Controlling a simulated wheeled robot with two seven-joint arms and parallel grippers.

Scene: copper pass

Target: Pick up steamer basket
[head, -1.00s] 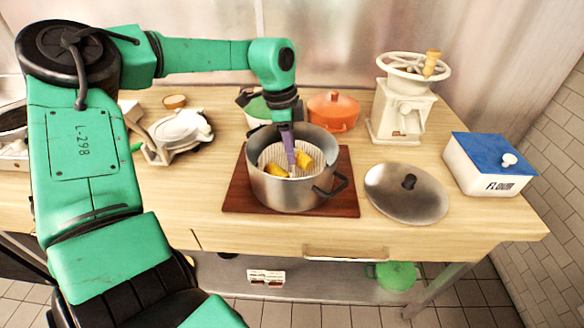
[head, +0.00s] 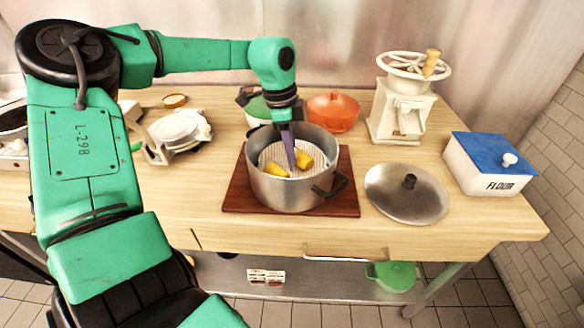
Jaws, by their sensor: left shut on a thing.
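The steamer basket (head: 277,156) is a pale, perforated insert inside the steel pot (head: 285,193). Two yellow pieces (head: 275,170) lie in it. My left gripper (head: 291,160) reaches down into the pot from above, its purple fingers between the yellow pieces. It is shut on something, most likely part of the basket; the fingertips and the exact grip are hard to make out. The basket is still within the pot's rim. My right gripper is not in view.
The pot stands on a dark red wooden board (head: 240,200). A steel lid (head: 388,198) lies to the right, with a flour box (head: 486,172) beyond. An orange pot (head: 333,113) and a white grinder (head: 400,118) stand behind. A white press (head: 165,140) is at left.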

